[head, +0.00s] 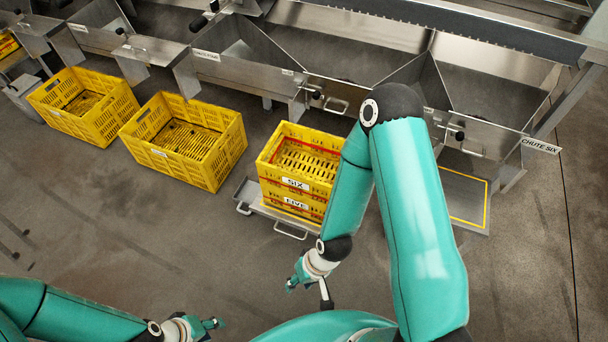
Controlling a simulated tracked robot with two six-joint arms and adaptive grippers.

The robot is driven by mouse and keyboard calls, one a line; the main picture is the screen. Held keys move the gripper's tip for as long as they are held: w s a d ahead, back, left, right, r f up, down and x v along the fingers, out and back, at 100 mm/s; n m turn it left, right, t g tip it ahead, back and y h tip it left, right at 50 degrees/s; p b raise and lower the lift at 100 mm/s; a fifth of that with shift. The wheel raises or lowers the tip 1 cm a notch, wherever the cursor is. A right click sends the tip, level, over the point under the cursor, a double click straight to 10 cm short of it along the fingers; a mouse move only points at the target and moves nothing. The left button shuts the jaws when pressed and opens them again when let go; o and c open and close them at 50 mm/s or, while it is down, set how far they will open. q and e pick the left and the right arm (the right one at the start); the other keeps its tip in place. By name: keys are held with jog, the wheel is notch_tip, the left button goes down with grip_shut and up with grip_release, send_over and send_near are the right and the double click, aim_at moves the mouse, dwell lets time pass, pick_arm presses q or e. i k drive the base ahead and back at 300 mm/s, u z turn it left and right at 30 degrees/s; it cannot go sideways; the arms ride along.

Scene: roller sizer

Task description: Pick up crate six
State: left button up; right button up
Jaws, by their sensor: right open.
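Crate six (295,184) is a yellow slotted crate labelled SIX, with a red strip along its inner rim. It sits stacked on a yellow crate labelled FIVE (296,203), which rests on a low metal platform (246,190) with bar handles. My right arm covers the right side of the stack. My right gripper (292,285) is open, below and in front of the stack, apart from it. My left gripper (215,327) is at the bottom edge, left of the right one and far from the crates. Its fingers are too small to tell if they are open.
Two yellow crates, one in the middle left (185,140) and one farther left (82,105), stand on the floor. Metal chutes run behind, with a CHUTE SIX sign (541,146) at right. A yellow-outlined platform (470,203) lies right of my arm. The floor in front is clear.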

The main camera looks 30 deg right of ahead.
aim_at(272, 174)
jog(key=z, duration=0.1)
jog(key=i, duration=1.45)
jog(key=u, duration=0.05)
